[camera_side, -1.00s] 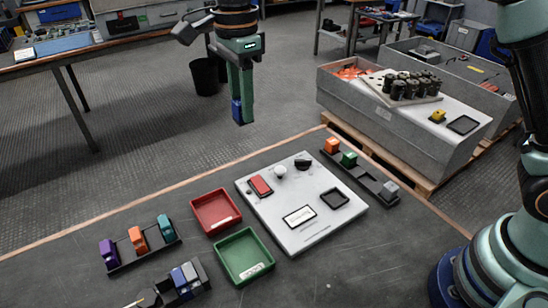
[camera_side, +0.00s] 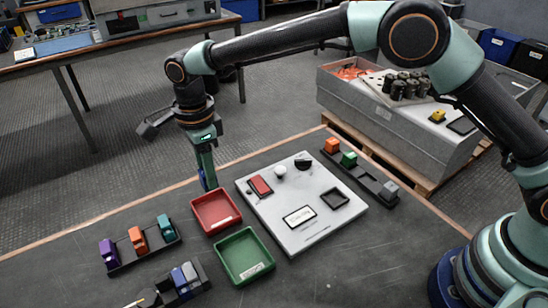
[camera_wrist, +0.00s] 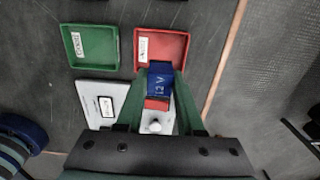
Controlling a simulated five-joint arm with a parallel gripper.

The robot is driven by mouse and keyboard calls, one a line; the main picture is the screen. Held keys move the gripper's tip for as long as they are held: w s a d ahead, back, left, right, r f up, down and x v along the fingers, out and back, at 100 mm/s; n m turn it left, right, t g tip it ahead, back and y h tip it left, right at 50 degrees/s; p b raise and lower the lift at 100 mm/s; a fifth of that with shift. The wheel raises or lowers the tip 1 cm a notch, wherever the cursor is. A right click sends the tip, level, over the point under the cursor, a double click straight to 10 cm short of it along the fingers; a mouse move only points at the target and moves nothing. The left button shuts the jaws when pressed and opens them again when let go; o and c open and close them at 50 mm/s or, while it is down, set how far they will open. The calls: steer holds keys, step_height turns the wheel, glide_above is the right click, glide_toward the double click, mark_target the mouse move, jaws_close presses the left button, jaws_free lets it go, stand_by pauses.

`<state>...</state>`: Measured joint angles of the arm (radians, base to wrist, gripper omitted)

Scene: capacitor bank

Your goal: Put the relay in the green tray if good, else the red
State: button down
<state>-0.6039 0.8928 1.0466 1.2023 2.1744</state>
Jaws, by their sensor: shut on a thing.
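My gripper (camera_side: 209,178) is shut on the blue relay (camera_side: 204,182), which hangs between the green fingers. In the wrist view the relay (camera_wrist: 160,82) shows the white marking "12 V". In the side view the gripper points down, just behind and left of the red tray (camera_side: 215,211). The green tray (camera_side: 244,254) lies in front of the red one. Both trays look empty, each with a white tag. The grey test panel (camera_side: 322,228) right of the trays bears a display (camera_side: 299,216), too small to read, and a dark square recess (camera_side: 335,198).
The panel also carries a red part (camera_side: 260,185), a white knob (camera_side: 281,170) and a black knob (camera_side: 303,162). A rack of coloured parts (camera_side: 140,243) stands left of the trays. Another rack (camera_side: 362,174) lies behind the panel on the right.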

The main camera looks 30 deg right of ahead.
step_height(320, 180, down, 9)
steer(key=shift+r, duration=0.1)
stand_by(0.4)
steer(key=shift+f, duration=0.2)
steer(key=c, duration=0.5)
jaws_free()
steer(key=shift+c, duration=0.2)
